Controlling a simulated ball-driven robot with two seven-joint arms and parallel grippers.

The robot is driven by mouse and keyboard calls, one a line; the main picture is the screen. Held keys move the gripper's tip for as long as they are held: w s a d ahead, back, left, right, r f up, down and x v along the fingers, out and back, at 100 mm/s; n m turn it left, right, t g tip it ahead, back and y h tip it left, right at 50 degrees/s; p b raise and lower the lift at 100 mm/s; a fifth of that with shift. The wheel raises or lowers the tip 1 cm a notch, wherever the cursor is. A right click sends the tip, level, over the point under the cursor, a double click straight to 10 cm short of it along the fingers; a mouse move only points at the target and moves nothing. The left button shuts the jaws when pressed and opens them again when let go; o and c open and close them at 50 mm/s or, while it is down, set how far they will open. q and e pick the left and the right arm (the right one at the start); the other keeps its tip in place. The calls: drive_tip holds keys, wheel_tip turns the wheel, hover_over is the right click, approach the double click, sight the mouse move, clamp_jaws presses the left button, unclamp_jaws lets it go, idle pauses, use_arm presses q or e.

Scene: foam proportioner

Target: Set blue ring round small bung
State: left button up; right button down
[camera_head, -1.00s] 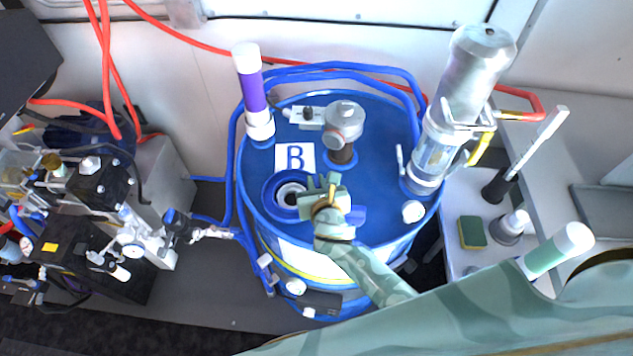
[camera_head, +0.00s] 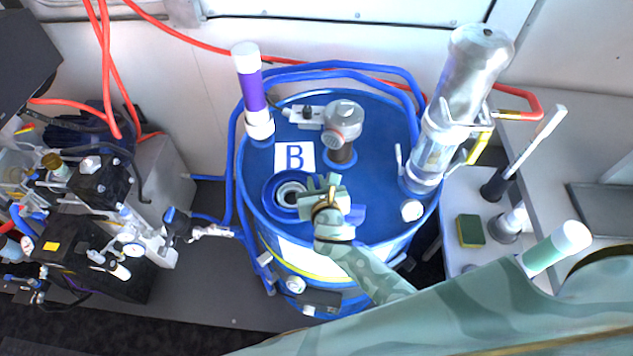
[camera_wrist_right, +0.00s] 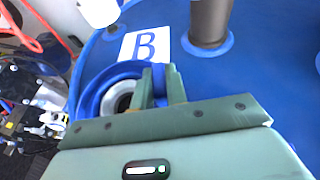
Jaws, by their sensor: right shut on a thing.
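The blue ring (camera_head: 270,191) is over the top of the blue drum, near its front left. The small bung (camera_head: 291,196), pale grey with a dark centre, shows inside the ring's opening. The ring looks to be around it, but I cannot tell whether it rests fully on the drum top. My right gripper (camera_head: 323,184) is shut on the ring's right side. In the right wrist view the ring (camera_wrist_right: 90,92) curves left from my fingers (camera_wrist_right: 158,82), with the bung (camera_wrist_right: 122,102) partly hidden behind them. My left gripper is not in view.
A grey fitting (camera_head: 342,122) stands behind the ring on the drum (camera_head: 385,125). A purple-banded tube (camera_head: 251,90) stands at the back left and a tall clear-and-metal cylinder (camera_head: 436,150) at the right. A white label marked B (camera_head: 294,157) lies just behind the ring.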

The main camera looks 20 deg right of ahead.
drive_tip(key=shift+f+b, duration=0.5)
drive_tip(key=shift+f, duration=0.1)
idle(0.4)
drive_tip(key=c, duration=1.7)
unclamp_jaws()
drive_tip(key=shift+s, duration=0.1)
drive_tip(key=shift+p+v, duration=1.65)
drive_tip(key=shift+v, duration=1.15)
drive_tip(key=shift+p+v, duration=1)
drive_tip(key=shift+v, duration=1.65)
